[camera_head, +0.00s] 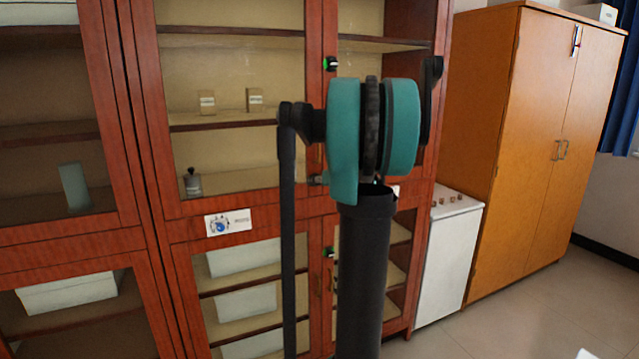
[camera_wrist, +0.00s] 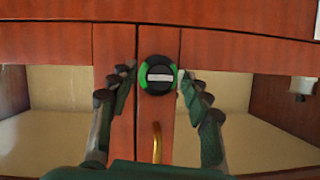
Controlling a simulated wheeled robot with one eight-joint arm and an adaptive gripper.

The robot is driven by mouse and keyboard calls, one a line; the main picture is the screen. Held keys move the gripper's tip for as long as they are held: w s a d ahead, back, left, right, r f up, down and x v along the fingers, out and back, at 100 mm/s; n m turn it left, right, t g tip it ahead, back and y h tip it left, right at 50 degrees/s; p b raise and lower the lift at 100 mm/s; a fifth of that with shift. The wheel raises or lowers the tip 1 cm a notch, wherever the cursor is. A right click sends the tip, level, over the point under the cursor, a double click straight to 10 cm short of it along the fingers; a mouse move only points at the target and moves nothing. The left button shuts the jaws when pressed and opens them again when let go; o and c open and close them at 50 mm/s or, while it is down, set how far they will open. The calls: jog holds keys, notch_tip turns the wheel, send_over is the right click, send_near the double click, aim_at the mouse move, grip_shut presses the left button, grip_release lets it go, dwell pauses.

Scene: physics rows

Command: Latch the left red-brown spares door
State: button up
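The red-brown cabinet (camera_head: 185,232) has glass-fronted doors above and below. A round black latch knob with a green ring and a pale horizontal bar (camera_wrist: 158,75) sits on a door stile in the wrist view, just right of the seam. A brass handle (camera_wrist: 157,143) is below it. My gripper (camera_wrist: 156,82) is open, with one finger on each side of the knob and visible gaps between. My arm hides the gripper in the head view. A similar latch (camera_head: 328,253) shows on the lower doors, and another (camera_head: 331,63) on the upper doors.
A white label (camera_head: 228,222) is on the cabinet's middle rail. Bottles, small boxes and white bins (camera_head: 245,303) stand behind the glass. A white low unit (camera_head: 450,255) and a tall orange-brown cupboard (camera_head: 530,150) stand to the right. Open floor (camera_head: 530,315) lies before them.

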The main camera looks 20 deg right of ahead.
grip_shut()
jog(key=shift+d+f+m+t+y, duration=0.15)
jog(key=shift+m+t+y, duration=0.65)
jog(key=shift+m, duration=1.55)
jog(key=shift+d+f+m+t+y, duration=0.15)
jog(key=shift+m+t+y, duration=0.2)
jog(key=shift+m+y, duration=1.45)
jog(key=shift+d+f+m+t+y, duration=0.15)
jog(key=shift+m+t+y, duration=0.4)
jog(key=shift+m, duration=2.3)
jog(key=shift+a, duration=0.15)
jog(key=shift+o, duration=0.5)
grip_release()
